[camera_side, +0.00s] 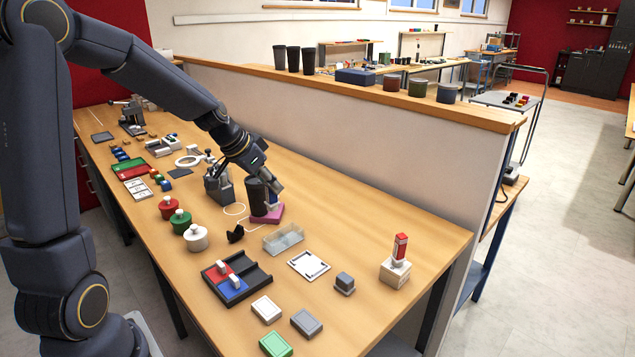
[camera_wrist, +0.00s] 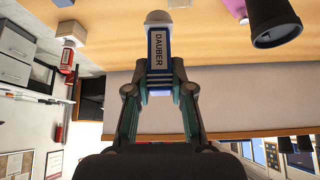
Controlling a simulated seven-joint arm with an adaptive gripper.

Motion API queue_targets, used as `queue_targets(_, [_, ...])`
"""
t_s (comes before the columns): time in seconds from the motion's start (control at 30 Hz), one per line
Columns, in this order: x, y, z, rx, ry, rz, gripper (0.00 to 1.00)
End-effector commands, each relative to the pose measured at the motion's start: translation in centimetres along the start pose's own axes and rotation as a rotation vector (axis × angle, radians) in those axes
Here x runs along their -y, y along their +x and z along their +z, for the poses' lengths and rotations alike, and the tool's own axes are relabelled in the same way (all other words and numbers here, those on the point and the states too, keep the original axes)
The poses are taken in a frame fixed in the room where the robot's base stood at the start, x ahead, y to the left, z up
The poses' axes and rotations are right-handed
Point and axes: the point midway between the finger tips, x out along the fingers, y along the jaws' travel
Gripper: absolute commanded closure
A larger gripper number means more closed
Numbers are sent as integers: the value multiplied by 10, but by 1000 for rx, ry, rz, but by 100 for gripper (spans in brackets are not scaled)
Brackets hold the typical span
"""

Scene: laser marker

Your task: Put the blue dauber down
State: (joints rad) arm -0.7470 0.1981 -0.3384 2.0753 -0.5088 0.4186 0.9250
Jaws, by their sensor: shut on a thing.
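The blue dauber (camera_wrist: 159,58) is between the fingers of my gripper (camera_wrist: 160,85) in the wrist view. Its white label reads DAUBER and its pale rounded end points away from the gripper, towards the tabletop. In the side view my gripper (camera_side: 275,187) is over the bench, just right of a black cup (camera_side: 257,198). The dauber (camera_side: 272,200) is mostly hidden there by the fingers and cup. A magenta block (camera_side: 267,216) lies on the bench below. Whether the dauber touches anything cannot be told.
A red stamp-like marker (camera_side: 400,247) stands on a pale block (camera_side: 395,272) at the right. A clear divided tray (camera_side: 283,239) and a white frame (camera_side: 309,265) lie nearer. Lidded pots, including a white one (camera_side: 196,238), stand left. Bare wood (camera_side: 370,225) is free towards the right.

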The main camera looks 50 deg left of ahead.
Motion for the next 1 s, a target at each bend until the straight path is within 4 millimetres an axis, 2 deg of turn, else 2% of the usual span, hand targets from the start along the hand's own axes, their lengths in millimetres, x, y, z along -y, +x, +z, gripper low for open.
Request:
queue_targets(0.1, [-29,21,-26,2,86,56,100])
queue_targets(0.2, [-58,38,-41,2,154,101,100])
queue_targets(0.3, [-88,50,-48,2,215,140,100])
queue_targets(0.43, [-111,57,-47,1,256,166,100])
queue_targets(0.57, [-117,71,-56,2,269,175,100])
queue_targets(0.87, [-110,144,-102,2,272,173,100])
queue_targets(1.0, [-107,181,-105,3,269,174,100])
